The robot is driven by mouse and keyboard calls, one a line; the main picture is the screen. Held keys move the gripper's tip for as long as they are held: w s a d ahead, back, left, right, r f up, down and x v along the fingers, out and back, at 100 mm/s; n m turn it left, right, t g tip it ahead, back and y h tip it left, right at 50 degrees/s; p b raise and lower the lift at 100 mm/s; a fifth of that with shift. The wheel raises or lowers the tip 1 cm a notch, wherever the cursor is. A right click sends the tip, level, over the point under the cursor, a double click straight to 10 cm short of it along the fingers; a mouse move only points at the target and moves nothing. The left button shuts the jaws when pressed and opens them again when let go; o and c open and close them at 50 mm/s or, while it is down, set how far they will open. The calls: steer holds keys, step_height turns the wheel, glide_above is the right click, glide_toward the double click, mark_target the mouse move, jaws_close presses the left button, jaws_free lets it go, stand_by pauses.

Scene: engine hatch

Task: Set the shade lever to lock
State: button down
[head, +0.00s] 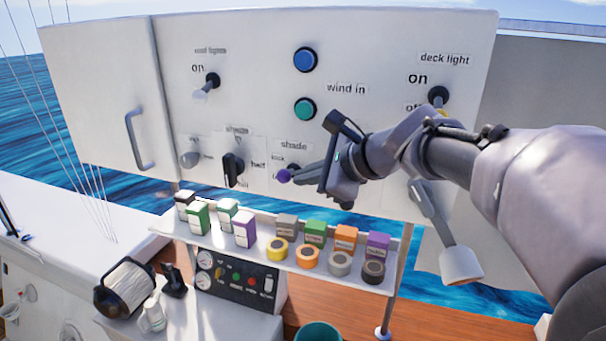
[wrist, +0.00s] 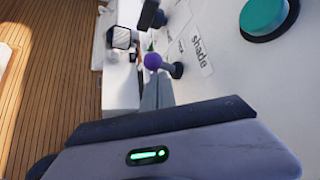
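The shade lever has a purple round knob (head: 284,176) and sits below the "shade" label (head: 293,146) on the white panel. A small label, which seems to read "lock", is up and left of it.
A black rotary switch (head: 233,166) is left of the shade lever. A blue button (head: 304,59) and a green button (head: 305,109) are above. A shelf (head: 290,262) with several small boxes and tape rolls juts out below the panel.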

steer(key=shift+a+r, duration=0.1)
steer(key=shift+a, duration=0.05)
steer(key=shift+w+d+r+p, duration=0.15)
steer(key=shift+d+r+p, duration=0.05)
steer(key=shift+r+p, duration=0.55)
